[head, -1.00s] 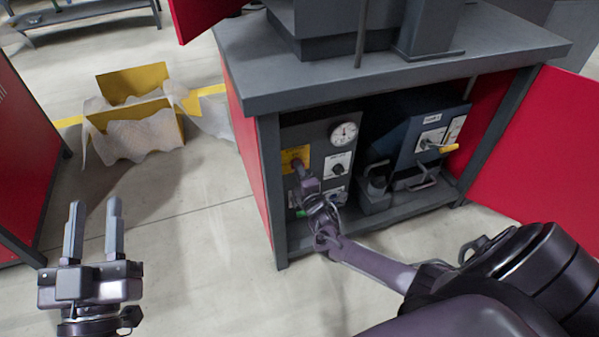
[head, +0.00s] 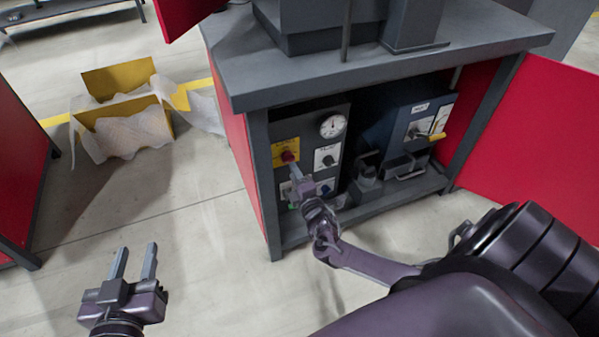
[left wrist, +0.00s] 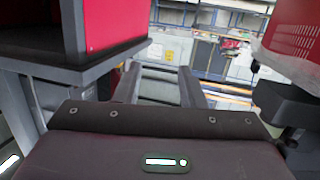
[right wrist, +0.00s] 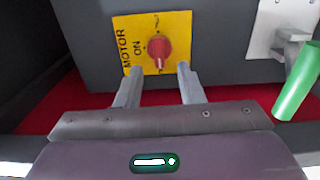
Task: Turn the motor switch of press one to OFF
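The motor switch is a red knob (head: 288,156) on a yellow plate (head: 279,147) on the dark control panel under the press table. In the right wrist view the knob (right wrist: 159,48) shows a pale mark at its upper edge, and the plate (right wrist: 182,22) reads MOTOR and ON, turned sideways. My right gripper (head: 295,171) is open and empty just below the knob in the head view. My left gripper (head: 136,247) is open and empty over the floor.
The panel also carries a gauge (head: 332,126) and a black knob (head: 327,157). A dark blue unit with a yellow lever (head: 437,137) stands to the right. A green handle (right wrist: 298,82) is near the right finger. The red door (head: 545,150) stands open.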

